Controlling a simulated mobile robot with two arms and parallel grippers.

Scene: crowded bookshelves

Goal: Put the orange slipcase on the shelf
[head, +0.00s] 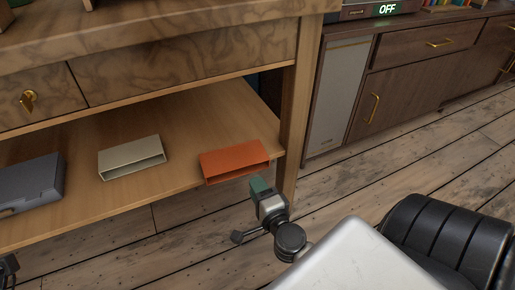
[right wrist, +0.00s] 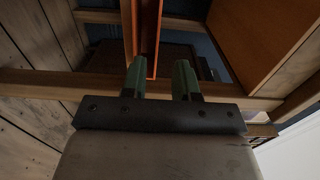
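The orange slipcase (head: 235,162) lies flat on the lower shelf (head: 190,165) of the wooden table, at its right end near the front edge. My right gripper (head: 262,187) is at the slipcase's front right corner. In the right wrist view, its two green fingers (right wrist: 161,80) are apart. The orange slipcase (right wrist: 147,35) shows edge-on just beyond them, nearer the left finger, with a gap to the right finger. Contact cannot be told. A small dark part at the lower left edge of the head view may be my left gripper; its fingers cannot be made out.
A cream slipcase (head: 131,157) and a grey box (head: 31,182) lie on the same shelf to the left. A table leg (head: 290,130) stands just right of the orange slipcase. Drawers (head: 185,62) hang above. A dark cabinet (head: 405,90) stands behind; the plank floor is open to the right.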

